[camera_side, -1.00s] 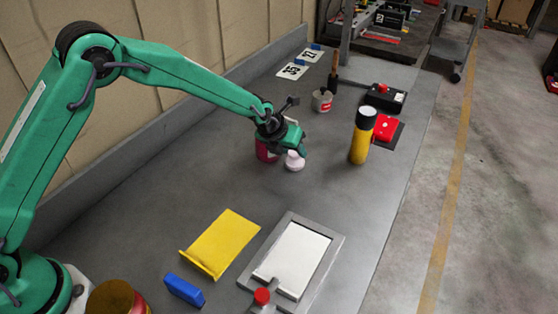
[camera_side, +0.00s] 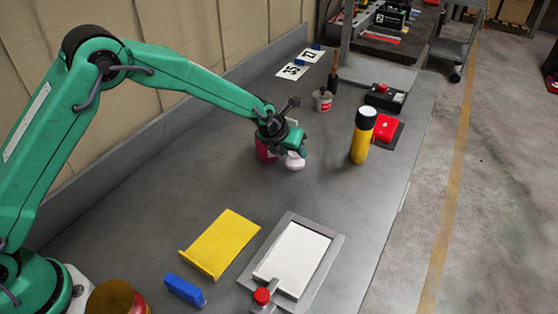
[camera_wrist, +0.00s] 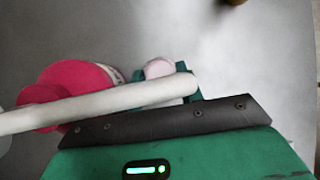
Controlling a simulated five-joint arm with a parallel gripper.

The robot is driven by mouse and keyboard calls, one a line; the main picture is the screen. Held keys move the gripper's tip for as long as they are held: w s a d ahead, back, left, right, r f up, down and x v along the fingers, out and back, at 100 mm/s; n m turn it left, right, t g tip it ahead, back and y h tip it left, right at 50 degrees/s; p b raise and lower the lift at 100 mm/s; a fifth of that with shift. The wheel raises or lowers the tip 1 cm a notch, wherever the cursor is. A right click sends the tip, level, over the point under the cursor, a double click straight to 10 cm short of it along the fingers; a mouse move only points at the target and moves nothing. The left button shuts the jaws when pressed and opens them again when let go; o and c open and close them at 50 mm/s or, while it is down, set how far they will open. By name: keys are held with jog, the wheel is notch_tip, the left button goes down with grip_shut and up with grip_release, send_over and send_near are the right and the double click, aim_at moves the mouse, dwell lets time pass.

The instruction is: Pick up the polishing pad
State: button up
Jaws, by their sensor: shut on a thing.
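The polishing pad (camera_side: 295,162) is a small pale pink, rounded piece near the middle of the bench. My gripper (camera_side: 296,153) is over it, pointing down, and is shut on it. In the wrist view the pad's pink top (camera_wrist: 158,68) shows beside a green finger of my gripper (camera_wrist: 180,82), with its lower part hidden. In the side view the gripper covers the pad's top. I cannot tell whether the pad touches the bench.
A magenta can (camera_side: 264,149) stands close behind and left of the pad. A yellow bottle with a black and white top (camera_side: 362,136) stands to the right. A yellow folder (camera_side: 222,243), blue block (camera_side: 184,289) and framed white plate (camera_side: 333,262) lie nearer. Bare bench lies between.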

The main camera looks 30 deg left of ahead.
jog(key=shift+c, duration=0.4)
jog(key=shift+r, duration=0.35)
grip_shut()
notch_tip(320, 180, up, 3)
jog(key=shift+s+f, duration=0.1)
jog(key=s+a, duration=0.2)
jog(key=s, duration=0.3)
jog(key=s+a, duration=0.1)
jog(key=s, duration=0.5)
jog(key=s+a, duration=0.2)
jog(key=s, duration=0.4)
jog(key=shift+a, duration=0.3)
dwell(0.8)
send_over(287, 164)
jog(key=shift+f, duration=0.1)
dwell(0.8)
